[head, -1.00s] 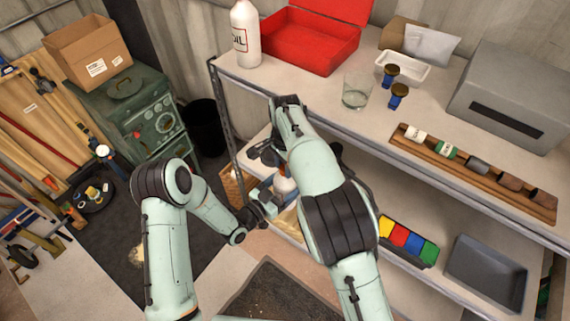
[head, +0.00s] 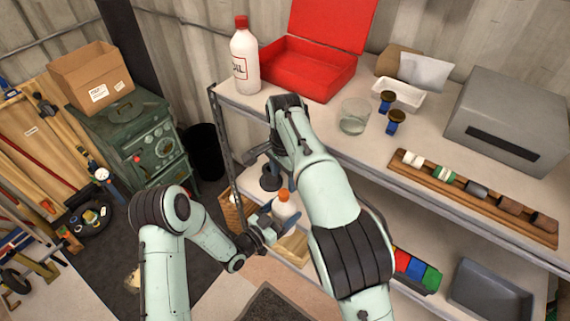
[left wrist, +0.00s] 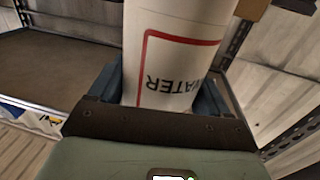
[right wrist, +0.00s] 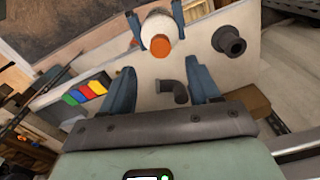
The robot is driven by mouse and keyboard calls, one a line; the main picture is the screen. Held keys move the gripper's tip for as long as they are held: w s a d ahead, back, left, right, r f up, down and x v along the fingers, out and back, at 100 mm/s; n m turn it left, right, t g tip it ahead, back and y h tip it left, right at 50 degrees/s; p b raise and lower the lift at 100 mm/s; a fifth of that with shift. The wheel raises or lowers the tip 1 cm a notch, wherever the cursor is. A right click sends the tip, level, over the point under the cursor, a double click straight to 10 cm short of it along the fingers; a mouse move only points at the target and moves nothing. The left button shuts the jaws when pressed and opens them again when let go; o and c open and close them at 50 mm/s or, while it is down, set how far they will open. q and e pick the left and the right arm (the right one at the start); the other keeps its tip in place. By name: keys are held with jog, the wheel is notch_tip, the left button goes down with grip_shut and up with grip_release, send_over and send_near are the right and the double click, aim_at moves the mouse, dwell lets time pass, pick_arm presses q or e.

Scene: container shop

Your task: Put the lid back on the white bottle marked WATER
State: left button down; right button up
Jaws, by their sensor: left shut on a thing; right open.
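The white bottle marked WATER (left wrist: 165,60) is held between the blue fingers of my left gripper (left wrist: 160,82), its lettering upside down in the left wrist view. In the head view, the bottle (head: 284,211) is upright by the lower shelf. An orange lid (head: 283,196) is on its top; it also shows in the right wrist view (right wrist: 160,46). I cannot tell whether the lid is fully seated. My right gripper (right wrist: 160,70) is open and empty, apart from the bottle and lid. In the head view it is partly hidden by its own arm.
A black elbow pipe (right wrist: 174,91) and black flanged fitting (right wrist: 229,42) stand on the lower shelf near my right gripper. Coloured blocks (head: 412,268) are farther right. The upper shelf (head: 315,112) holds a white OIL bottle (head: 244,62), red box (head: 308,72) and glass (head: 354,116).

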jog(key=shift+r, duration=2.35)
jog(key=s+f+n+g+y, duration=0.3)
jog(key=s+f+n+y, duration=0.2)
jog(key=s+f+n, duration=0.3)
jog(key=s+d+f+m+h, duration=0.15)
jog(key=d+f, duration=0.25)
jog(key=f, duration=0.4)
jog(key=s+d+f+t, duration=0.1)
jog(key=s+d+f, duration=0.3)
jog(key=f, duration=0.5)
jog(key=s+d+f, duration=0.1)
jog(key=d+f, duration=0.4)
jog(key=f, duration=0.3)
jog(key=s+d+f+m+t, duration=0.1)
jog(key=s+d+f, duration=0.2)
jog(key=s+f, duration=0.8)
jog(key=shift+s+t, duration=0.4)
jog(key=shift+s, duration=0.35)
